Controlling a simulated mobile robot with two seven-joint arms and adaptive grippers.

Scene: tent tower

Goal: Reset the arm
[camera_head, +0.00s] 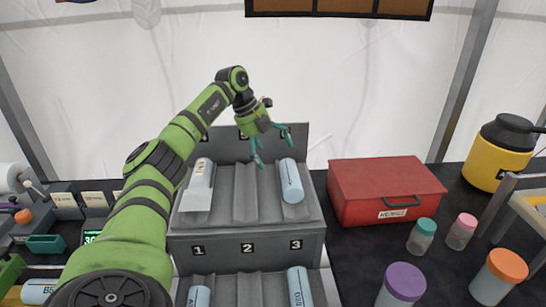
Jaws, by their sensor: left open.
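My left arm reaches in from the lower left and bends over at the top. My left gripper (272,148) is open, with its teal fingers spread and pointing down, above the upper shelf of a grey tiered rack (245,190). Nothing shows between its fingers. A light blue cylinder (291,182) lies in the slot above label 3, close to the right of the fingers. Another light blue cylinder (200,175) lies in the slot above label 1. The slot above label 2 looks empty. My right gripper is out of view.
A red case (385,180) stands right of the rack. Jars with teal (427,226), pink, purple (405,281) and orange lids stand before it. A yellow container (497,155) is at far right. More cylinders lie on the lower shelf. Small bins are at left.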

